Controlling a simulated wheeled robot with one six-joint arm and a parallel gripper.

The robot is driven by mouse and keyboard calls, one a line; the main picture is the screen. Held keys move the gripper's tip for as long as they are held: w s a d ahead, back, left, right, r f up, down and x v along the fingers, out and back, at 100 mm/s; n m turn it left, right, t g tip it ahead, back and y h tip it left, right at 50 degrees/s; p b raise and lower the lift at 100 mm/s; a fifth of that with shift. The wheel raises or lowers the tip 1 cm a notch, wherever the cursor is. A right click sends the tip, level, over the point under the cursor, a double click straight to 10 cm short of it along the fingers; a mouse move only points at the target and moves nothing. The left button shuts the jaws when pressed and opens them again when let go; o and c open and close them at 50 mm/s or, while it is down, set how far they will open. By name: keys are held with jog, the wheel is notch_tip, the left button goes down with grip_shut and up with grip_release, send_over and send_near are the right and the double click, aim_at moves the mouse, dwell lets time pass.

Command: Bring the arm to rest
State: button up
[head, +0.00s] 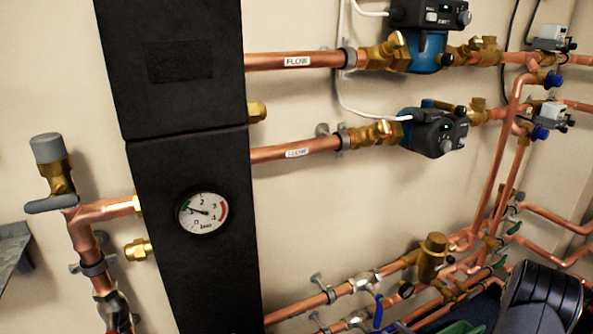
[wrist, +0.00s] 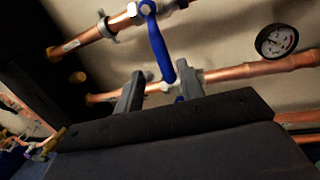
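My gripper (wrist: 160,72) shows in the wrist view with its two grey fingers apart and nothing clearly held between them. A blue lever handle (wrist: 157,45) hangs from a valve on a copper pipe, and its lower end shows in the gap between the fingertips. I cannot tell how far it is from the fingers. In the head view, a dark rounded link of my arm (head: 540,300) is at the lower right corner. My gripper is not seen in that view.
A tall black block with a pressure gauge (head: 202,213) stands left of centre. Copper flow pipes (head: 295,150) with pumps (head: 437,132) run right from it. Lower pipes (head: 340,290) with a blue lever (head: 378,311) lie near my arm. A round gauge (wrist: 276,41) shows in the wrist view.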

aim_at(380, 319)
jog(key=b+x, duration=0.1)
jog(key=x, duration=0.5)
jog(key=shift+w+a+b, duration=0.2)
jog(key=shift+b, duration=0.15)
jog(key=shift+w+d+r+n, duration=0.1)
jog(key=shift+w+n, duration=0.2)
jog(key=shift+w+d+n, duration=0.15)
jog(key=shift+d+n, duration=0.3)
jog(key=shift+n, duration=0.55)
jog(key=shift+r, duration=0.1)
